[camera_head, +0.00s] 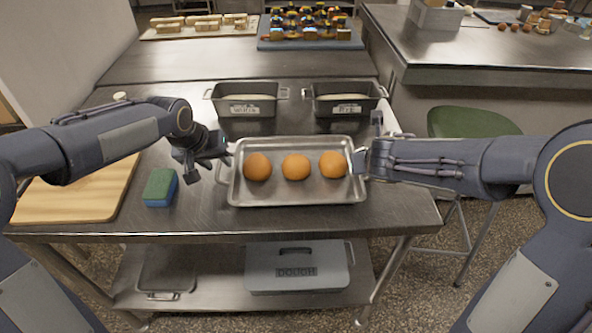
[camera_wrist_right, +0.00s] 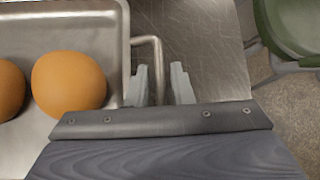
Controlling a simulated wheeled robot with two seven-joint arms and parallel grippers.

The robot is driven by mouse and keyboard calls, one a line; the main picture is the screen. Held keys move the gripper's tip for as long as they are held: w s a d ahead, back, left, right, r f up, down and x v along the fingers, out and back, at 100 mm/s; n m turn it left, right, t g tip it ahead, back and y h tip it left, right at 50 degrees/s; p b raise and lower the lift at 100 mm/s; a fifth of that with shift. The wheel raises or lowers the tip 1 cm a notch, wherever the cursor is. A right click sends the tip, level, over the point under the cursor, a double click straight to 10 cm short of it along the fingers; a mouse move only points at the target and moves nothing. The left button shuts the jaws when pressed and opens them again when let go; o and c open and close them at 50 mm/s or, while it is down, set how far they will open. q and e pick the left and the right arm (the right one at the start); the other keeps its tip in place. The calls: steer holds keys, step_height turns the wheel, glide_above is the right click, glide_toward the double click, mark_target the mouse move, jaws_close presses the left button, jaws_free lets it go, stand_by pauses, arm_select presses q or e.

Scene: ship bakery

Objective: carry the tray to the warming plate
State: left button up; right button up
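The metal tray (camera_head: 300,199) lies flat on the steel table with three round orange-brown buns (camera_head: 296,167) in a row. It has a wire handle at each end. My left gripper (camera_head: 208,168) is open beside the left handle (camera_head: 222,172), not visibly gripping it. My right gripper (camera_head: 368,160) is at the right end. In the right wrist view its fingers (camera_wrist_right: 160,84) stand apart on either side of the right handle (camera_wrist_right: 148,40), with gaps visible. The tray's rim (camera_wrist_right: 122,50) and a bun (camera_wrist_right: 68,84) show there too. I cannot identify a warming plate.
Two labelled dark tins (camera_head: 245,99) (camera_head: 346,98) stand behind the tray. A blue-green sponge (camera_head: 160,187) and wooden board (camera_head: 75,199) lie left. A grey dough box (camera_head: 297,268) sits on the lower shelf. A green stool (camera_head: 472,121) stands right. Loaded boards occupy the far table.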

arm_select(q)
steer(key=shift+w+d+f, duration=0.1)
steer(key=shift+f, duration=0.2)
arm_select(e)
steer(key=shift+w+f, duration=0.25)
arm_select(q)
steer(key=shift+c, duration=0.4)
arm_select(e)
steer(key=shift+c, duration=0.4)
arm_select(q)
steer(key=shift+c, duration=1.2)
arm_select(e)
steer(key=shift+c, duration=1.3)
arm_select(q)
jaws_close()
arm_select(e)
jaws_close()
arm_select(q)
steer(key=shift+r, duration=0.15)
arm_select(e)
steer(key=shift+r, duration=0.15)
